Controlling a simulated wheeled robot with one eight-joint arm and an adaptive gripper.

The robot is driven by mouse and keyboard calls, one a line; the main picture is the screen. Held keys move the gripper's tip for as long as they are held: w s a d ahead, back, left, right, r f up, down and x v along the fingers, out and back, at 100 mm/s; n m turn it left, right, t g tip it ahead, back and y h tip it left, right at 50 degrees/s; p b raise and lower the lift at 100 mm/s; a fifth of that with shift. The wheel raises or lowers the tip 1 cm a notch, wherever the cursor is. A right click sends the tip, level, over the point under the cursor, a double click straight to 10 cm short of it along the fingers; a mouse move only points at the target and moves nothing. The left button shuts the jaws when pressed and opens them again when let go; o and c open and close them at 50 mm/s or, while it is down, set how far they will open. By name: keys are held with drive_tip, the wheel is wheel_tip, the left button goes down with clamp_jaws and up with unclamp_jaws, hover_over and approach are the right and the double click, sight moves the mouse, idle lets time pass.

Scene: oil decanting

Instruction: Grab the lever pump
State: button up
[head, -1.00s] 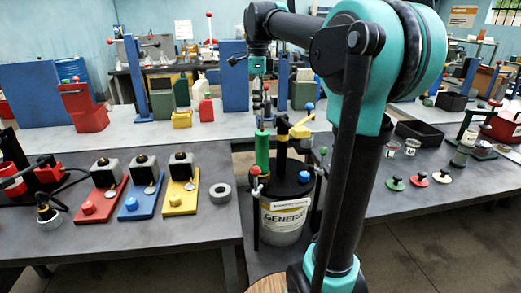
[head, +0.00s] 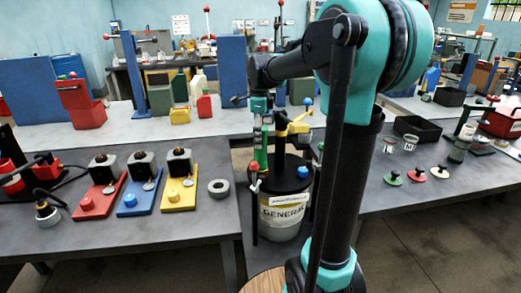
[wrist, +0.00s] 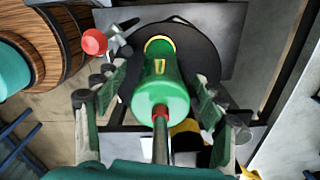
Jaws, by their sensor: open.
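A black-lidded drum (head: 284,222) with a "GENERAL" label stands between the benches. A green cylindrical pump (head: 262,155) rises from its lid; beside it is a yellow-and-black pump (head: 299,127) with a blue knob on its lever. Which one is called the lever pump I cannot tell. In the wrist view the green pump (wrist: 161,90), with its red collar and rod, points towards the camera. My gripper (wrist: 158,86) is open, with one finger on each side of the green pump and gaps visible. In the head view my gripper's fingers are small and partly hidden.
A red knob (wrist: 93,41) on a metal fitting is close to my left finger in the wrist view. The left bench (head: 150,235) holds red, blue and yellow units; the right bench (head: 440,205) holds small lids.

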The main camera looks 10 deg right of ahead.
sight(260, 151)
drive_tip(key=shift+d+f, duration=0.2)
drive_tip(key=shift+f, duration=1.45)
clamp_jaws()
